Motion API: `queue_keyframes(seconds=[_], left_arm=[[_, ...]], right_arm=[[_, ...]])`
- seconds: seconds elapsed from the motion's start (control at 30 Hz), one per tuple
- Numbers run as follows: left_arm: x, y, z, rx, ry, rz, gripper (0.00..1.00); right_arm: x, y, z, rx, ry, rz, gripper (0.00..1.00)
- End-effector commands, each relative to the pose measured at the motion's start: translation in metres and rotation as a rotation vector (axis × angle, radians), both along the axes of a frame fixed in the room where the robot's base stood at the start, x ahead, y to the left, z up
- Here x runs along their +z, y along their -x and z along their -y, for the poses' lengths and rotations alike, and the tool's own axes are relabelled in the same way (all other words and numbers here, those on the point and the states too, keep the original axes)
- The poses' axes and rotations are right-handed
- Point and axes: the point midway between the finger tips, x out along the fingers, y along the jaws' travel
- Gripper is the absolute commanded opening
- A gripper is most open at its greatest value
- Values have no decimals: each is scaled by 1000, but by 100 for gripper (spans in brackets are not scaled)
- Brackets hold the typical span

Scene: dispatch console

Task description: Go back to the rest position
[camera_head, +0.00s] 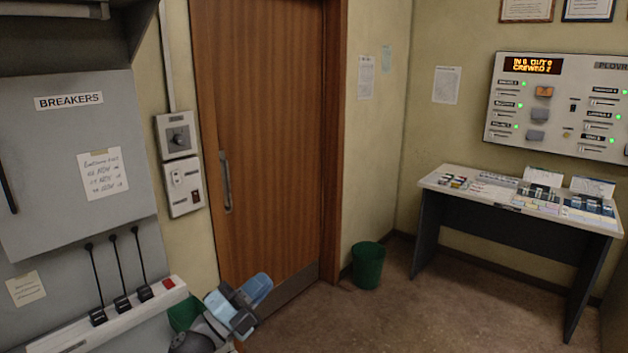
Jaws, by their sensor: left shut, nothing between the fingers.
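My left gripper (250,292) shows at the bottom, left of centre, with blue-grey parts. It is shut and empty, in front of the lower part of the wooden door (268,140). It appears apart from the door and from the breaker panel's ledge to its left. My right gripper is out of view.
The grey breaker cabinet (75,180) stands at the left, with several black levers above a white ledge (95,325). A green bin (368,266) stands right of the door. A desk (520,200) with papers stands below a wall console (560,105). The middle floor is clear.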

Motion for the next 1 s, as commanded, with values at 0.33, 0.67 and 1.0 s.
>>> queue_keyframes(seconds=[0.33,0.67,1.0], left_arm=[[-190,100,-55,221,467,-752,0],[-326,253,-91,463,792,-1369,0],[-352,302,-97,530,873,-1526,0]], right_arm=[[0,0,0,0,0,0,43],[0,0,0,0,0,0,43],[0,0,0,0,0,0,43]])
